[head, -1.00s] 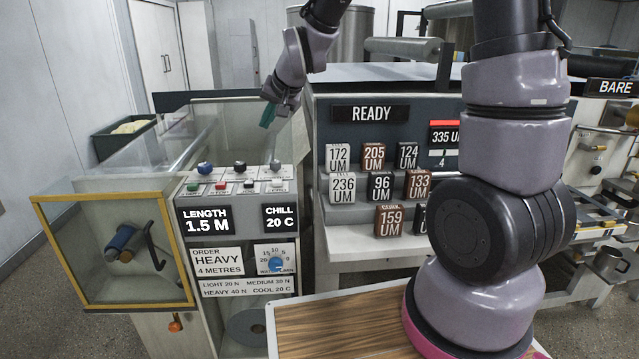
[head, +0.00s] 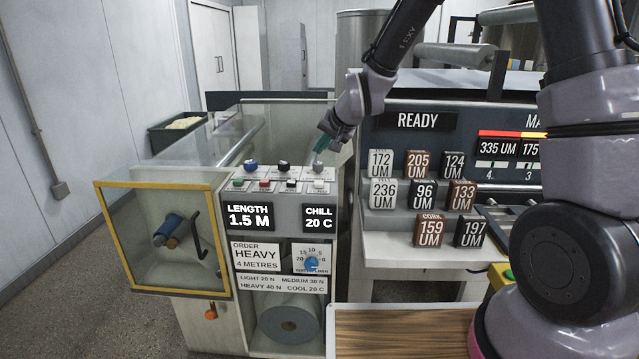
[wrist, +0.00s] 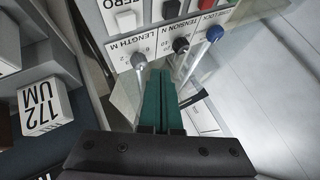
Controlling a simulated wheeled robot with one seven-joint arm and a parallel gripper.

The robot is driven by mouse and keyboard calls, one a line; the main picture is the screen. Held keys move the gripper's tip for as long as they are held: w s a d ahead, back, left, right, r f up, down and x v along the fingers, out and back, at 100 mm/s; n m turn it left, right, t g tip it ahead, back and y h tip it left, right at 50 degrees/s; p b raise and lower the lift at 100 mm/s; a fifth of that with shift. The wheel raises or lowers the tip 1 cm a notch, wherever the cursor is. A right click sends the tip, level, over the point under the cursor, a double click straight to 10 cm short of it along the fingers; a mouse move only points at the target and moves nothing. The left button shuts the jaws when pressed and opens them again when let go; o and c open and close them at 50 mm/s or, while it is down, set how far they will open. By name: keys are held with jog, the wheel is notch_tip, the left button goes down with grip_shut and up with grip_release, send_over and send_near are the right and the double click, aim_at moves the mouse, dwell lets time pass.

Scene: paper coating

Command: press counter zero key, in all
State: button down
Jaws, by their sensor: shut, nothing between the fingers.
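The counter zero key is the white key at the right end of the key row in the head view (head: 318,186). The counter display (head: 249,217) reads LENGTH 1.5 M.
Grey (head: 319,167), black (head: 284,167) and blue (head: 250,165) lever knobs stand behind the keys. Black (head: 291,184), red (head: 265,184) and green (head: 238,183) keys sit left of the white one. Labelled thickness blocks (head: 381,193) stand on the neighbouring machine at right.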

aim_at(320, 184)
jog(key=shift+f, duration=3.45)
jog(key=shift+f, duration=0.4)
jog(key=shift+f, duration=0.45)
jog(key=shift+r, duration=0.85)
jog(key=shift+r, duration=0.1)
jog(key=shift+r, duration=2.45)
